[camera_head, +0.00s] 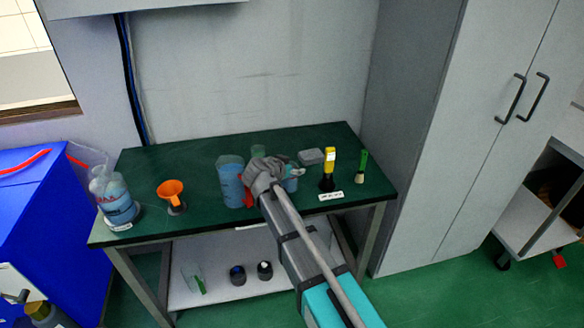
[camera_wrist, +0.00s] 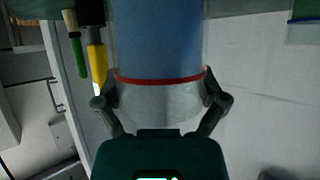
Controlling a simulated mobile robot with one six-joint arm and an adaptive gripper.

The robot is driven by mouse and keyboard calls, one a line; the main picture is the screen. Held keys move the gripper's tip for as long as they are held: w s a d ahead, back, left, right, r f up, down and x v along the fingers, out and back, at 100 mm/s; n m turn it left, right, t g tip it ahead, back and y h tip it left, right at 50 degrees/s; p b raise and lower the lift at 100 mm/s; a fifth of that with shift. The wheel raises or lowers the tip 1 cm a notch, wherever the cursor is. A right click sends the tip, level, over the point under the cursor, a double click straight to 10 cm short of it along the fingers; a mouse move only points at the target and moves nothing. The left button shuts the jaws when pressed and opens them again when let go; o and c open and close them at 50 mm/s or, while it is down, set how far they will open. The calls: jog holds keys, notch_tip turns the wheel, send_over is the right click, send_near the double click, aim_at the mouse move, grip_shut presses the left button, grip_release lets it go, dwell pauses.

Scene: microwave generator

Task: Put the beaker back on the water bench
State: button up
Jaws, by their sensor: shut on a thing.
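My gripper (camera_head: 264,174) is over the green water bench (camera_head: 150,156). In the wrist view my gripper (camera_wrist: 161,100) is shut around a clear beaker (camera_wrist: 158,40) with blue liquid and a red band. The wrist picture looks upside down, so the liquid appears at the top. In the head view a blue-filled vessel (camera_head: 230,182) shows left of my gripper, and another blue-tinted vessel (camera_head: 291,183) shows just right of it. My gripper hides part of this area. I cannot tell which of these shapes is the held beaker, nor whether its base touches the bench.
A grey box (camera_head: 310,157) lies behind. A grey cabinet (camera_head: 430,150) borders the bench on the right.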

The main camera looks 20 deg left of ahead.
jog(key=shift+f+b, duration=0.75)
jog(key=shift+f, duration=0.3)
jog(key=shift+f, duration=0.1)
jog(key=o, duration=1)
jog(key=shift+r, duration=0.25)
jog(key=p+v, duration=0.5)
jog(key=v, duration=0.7)
jog(key=shift+f+p, duration=0.15)
jog(key=shift+p, duration=0.25)
